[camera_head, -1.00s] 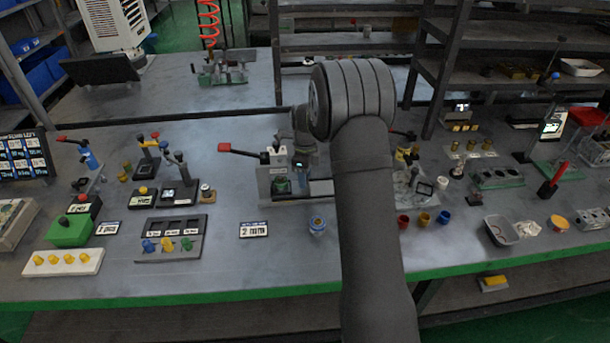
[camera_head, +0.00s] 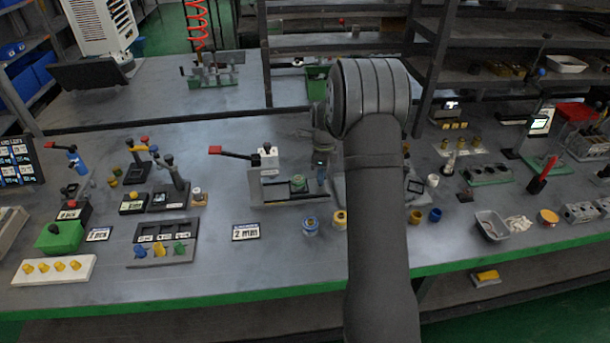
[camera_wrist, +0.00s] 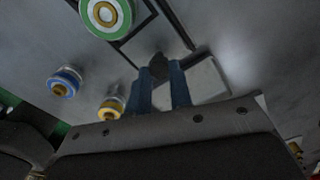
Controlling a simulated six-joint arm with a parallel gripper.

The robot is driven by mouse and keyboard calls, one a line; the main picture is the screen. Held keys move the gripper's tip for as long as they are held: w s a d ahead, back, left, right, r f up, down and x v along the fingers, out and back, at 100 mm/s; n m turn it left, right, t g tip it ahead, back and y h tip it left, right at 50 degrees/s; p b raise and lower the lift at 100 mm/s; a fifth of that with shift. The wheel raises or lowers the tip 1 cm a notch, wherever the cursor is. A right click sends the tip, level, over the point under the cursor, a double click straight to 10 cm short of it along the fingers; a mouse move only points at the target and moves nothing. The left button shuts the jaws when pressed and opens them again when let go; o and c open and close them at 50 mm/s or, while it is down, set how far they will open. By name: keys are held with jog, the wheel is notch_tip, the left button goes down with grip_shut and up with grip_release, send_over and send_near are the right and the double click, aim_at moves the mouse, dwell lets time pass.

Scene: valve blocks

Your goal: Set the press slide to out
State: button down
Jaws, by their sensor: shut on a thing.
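The press (camera_head: 264,168) is a grey block with a red-tipped lever pointing left, standing mid-bench. Its slide carries a green valve part (camera_head: 298,184), which sits to the right of the press block, clear of the space under it. In the wrist view the green part (camera_wrist: 107,14) shows from above as a green ring with a white and yellow centre. My gripper (camera_head: 320,172) is at the slide's right end. In the wrist view its blue fingers (camera_wrist: 162,88) are shut on a dark knob (camera_wrist: 158,66) at the slide's end. My arm hides what lies to the right of it.
A blue-ringed part (camera_head: 311,225) and a yellow-ringed part (camera_head: 340,218) stand on the bench in front of the slide. A "2 mm" sign (camera_head: 246,232) lies to their left. A grey bin (camera_head: 492,226) is at the right.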

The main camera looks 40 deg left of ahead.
jog(key=shift+w+d, duration=0.4)
jog(key=shift+w, duration=0.05)
jog(key=c, duration=1.3)
grip_release()
jog(key=shift+d, duration=0.1)
jog(key=shift+r, duration=0.15)
jog(key=shift+r, duration=0.3)
notch_tip(320, 180, up, 17)
jog(key=shift+f, duration=0.2)
